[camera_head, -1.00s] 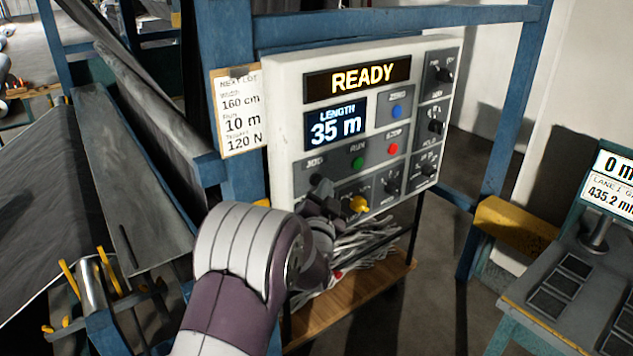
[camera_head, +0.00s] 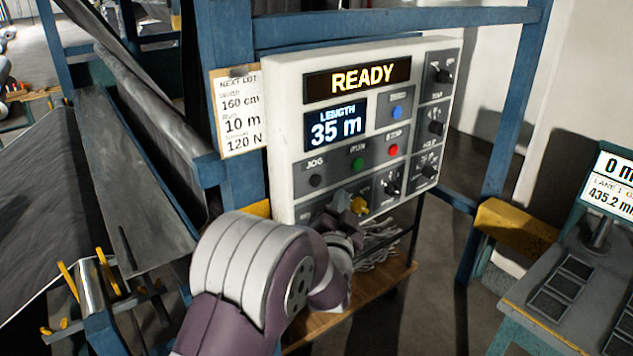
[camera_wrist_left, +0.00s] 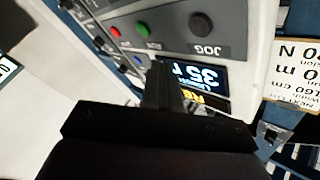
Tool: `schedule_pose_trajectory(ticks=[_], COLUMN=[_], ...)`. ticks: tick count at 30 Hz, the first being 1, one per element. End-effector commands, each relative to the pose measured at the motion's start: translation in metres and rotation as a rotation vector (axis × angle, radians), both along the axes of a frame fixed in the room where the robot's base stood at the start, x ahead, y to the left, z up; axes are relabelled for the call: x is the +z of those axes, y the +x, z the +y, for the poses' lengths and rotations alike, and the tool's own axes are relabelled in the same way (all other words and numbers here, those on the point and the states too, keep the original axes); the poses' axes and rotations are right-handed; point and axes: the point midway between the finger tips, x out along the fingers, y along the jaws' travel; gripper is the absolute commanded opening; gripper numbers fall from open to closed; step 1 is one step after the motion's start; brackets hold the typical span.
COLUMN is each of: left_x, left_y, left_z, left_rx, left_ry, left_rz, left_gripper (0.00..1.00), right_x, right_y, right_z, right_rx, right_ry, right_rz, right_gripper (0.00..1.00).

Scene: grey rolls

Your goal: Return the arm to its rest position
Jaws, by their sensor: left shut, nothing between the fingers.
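My left arm (camera_head: 250,265) comes up from the bottom of the head view, white and purple, with its wrist bent toward the control panel. My left gripper (camera_head: 347,205) is dark and in front of the panel's lower edge, close to the yellow knob; whether it touches the panel is unclear. In the left wrist view the closed fingers (camera_wrist_left: 163,85) are in front of the panel, partly covering the upside-down length display (camera_wrist_left: 195,75). They hold nothing. The white control panel (camera_head: 284,160) reads READY and LENGTH 35 m. My right gripper is not in view.
A paper lot card (camera_head: 238,120) hangs left of the panel on a blue frame (camera_head: 228,50). Below the panel is a wooden shelf (camera_head: 385,292) with pale scraps. Grey roll material (camera_head: 40,190) lies at left, and a bench with a second display (camera_head: 610,185) stands at right.

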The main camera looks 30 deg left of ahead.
Motion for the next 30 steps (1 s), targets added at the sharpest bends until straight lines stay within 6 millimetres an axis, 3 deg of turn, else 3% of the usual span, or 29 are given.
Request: schedule_pose_trajectory(ticks=[11,13,15,17,18,20,21,24,26,27,30], left_x=[-0.004,-0.029,-0.075,-0.118,-0.143,-0.17,-0.181,-0.191,-0.189,-0.187,-0.18], left_y=[0.001,0.003,-0.007,-0.03,-0.055,-0.1,-0.131,-0.202,-0.234,-0.245,-0.243], left_z=[0.0,-0.005,-0.018,-0.037,-0.053,-0.074,-0.085,-0.102,-0.107,-0.109,-0.113], left_rx=[-0.007,-0.038,-0.075,-0.09,-0.081,-0.04,0.002,0.111,0.154,0.159,0.129], left_ry=[-0.034,-0.143,-0.314,-0.496,-0.609,-0.742,-0.805,-0.88,-0.878,-0.862,-0.837], left_rz=[0.004,0.088,0.27,0.485,0.64,0.861,0.995,1.258,1.366,1.405,1.397], left_gripper=[0.0,0.0,0.0,0.0,0.0,0.0,0.0,0.0,0.0,0.0,0.0], right_x=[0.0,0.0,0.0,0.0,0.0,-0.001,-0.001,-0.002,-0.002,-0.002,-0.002], right_y=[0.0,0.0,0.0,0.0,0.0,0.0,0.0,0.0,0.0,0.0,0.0], right_z=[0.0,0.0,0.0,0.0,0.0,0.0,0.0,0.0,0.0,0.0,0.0], right_rx=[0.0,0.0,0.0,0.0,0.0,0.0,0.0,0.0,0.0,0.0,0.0], right_ry=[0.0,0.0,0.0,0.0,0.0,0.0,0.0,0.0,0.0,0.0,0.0], right_rz=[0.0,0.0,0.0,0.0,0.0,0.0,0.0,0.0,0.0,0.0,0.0], right_gripper=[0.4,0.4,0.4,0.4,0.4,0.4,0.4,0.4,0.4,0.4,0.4])
